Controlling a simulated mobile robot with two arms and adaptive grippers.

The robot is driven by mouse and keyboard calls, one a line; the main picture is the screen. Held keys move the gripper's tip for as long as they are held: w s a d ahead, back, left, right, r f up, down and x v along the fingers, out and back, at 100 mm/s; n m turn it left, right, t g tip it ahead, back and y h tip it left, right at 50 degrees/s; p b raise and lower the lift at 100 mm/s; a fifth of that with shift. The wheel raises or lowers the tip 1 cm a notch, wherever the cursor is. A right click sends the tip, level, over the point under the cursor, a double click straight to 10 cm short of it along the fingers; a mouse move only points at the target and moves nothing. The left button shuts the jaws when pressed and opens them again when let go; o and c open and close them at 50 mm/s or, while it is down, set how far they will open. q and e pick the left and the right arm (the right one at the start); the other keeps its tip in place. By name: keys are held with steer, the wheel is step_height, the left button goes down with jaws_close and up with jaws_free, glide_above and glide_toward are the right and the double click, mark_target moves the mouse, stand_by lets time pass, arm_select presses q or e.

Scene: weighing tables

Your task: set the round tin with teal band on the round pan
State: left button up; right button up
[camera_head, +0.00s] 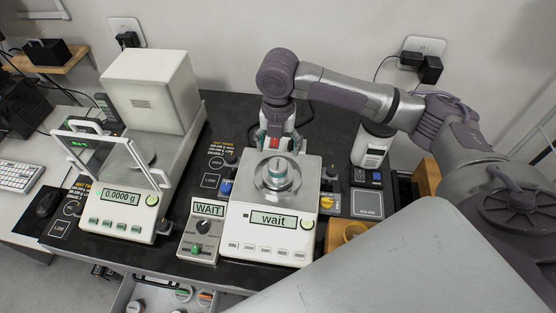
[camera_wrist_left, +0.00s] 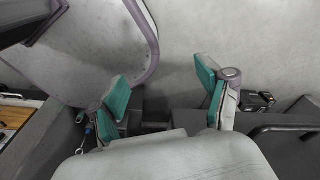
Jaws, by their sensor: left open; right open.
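The round tin with teal band (camera_head: 278,169) stands upright on the round pan (camera_head: 263,184) of the front balance in the head view. My right gripper (camera_head: 278,146) is open just behind the tin and above the back of the balance. It looks apart from the tin, though the exact gap is hard to judge. My left gripper (camera_wrist_left: 163,88) is open and empty in the left wrist view, with its teal pads wide apart; I do not see it in the head view.
The front balance (camera_head: 270,240) displays "wait", as does the control box (camera_head: 206,227) beside it. Another balance (camera_head: 135,200) at left reads 0.0000 g, its glass front raised. A white container (camera_head: 371,148) stands right. An open drawer (camera_head: 150,300) below holds several items.

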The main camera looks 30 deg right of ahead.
mark_target(278, 164)
steer(key=shift+r, duration=2.15)
